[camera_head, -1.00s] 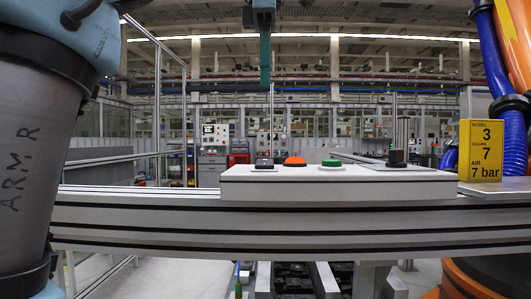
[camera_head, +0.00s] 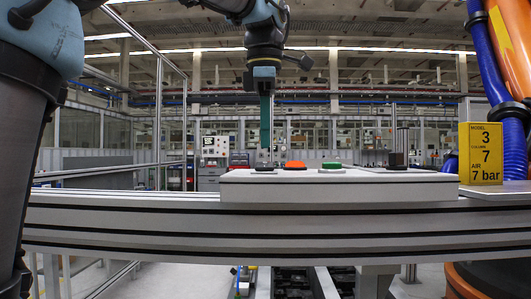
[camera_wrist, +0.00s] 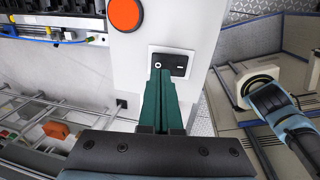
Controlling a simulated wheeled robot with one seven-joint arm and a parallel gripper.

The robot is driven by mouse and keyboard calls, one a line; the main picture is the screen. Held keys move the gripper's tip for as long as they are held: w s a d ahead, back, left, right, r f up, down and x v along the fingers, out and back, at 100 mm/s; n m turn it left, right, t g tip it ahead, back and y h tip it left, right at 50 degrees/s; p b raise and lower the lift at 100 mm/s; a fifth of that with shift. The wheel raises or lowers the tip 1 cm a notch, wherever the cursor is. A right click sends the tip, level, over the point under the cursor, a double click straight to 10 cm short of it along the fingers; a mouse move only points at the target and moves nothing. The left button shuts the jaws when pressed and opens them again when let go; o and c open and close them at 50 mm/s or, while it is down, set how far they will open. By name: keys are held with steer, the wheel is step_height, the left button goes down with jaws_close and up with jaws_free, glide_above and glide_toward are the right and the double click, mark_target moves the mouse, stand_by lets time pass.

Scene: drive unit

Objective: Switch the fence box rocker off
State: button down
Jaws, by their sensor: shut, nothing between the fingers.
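The fence box (camera_head: 350,190) is a pale, low box on the rail, with controls on top. Its black rocker (camera_head: 264,169) is at the left end in the head view. In the wrist view the rocker (camera_wrist: 181,65) has a white O on its left half and a small mark on its right half. My gripper (camera_head: 265,152) has green fingers, shut and empty, pointing down over the rocker. In the wrist view the fingertips (camera_wrist: 162,73) sit at the near edge of the O half and hide part of it. I cannot tell whether they touch it.
An orange button (camera_head: 295,165) stands right of the rocker, then a green button (camera_head: 332,165) and a dark knob (camera_head: 397,160). A yellow sign (camera_head: 480,153) is at the right. The space above the box is otherwise clear.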

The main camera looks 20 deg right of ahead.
mark_target(266, 164)
steer(key=shift+w+d+f, duration=0.1)
steer(key=shift+w+f, duration=0.1)
steer(key=shift+f, duration=1.25)
steer(key=shift+r+p, duration=0.1)
steer(key=shift+p, duration=0.25)
steer(key=shift+w+p, duration=0.1)
steer(key=shift+p, duration=0.45)
steer(key=shift+f+g+y+p, duration=0.2)
steer(key=shift+g+y+p, duration=0.1)
steer(key=shift+g+p, duration=0.1)
steer(key=shift+d+f+b, duration=0.1)
steer(key=shift+f+b, duration=0.15)
steer(key=shift+b, duration=0.1)
steer(key=shift+s, duration=0.2)
steer(key=shift+s+a, duration=0.35)
steer(key=shift+s, duration=0.2)
steer(key=shift+r, duration=0.1)
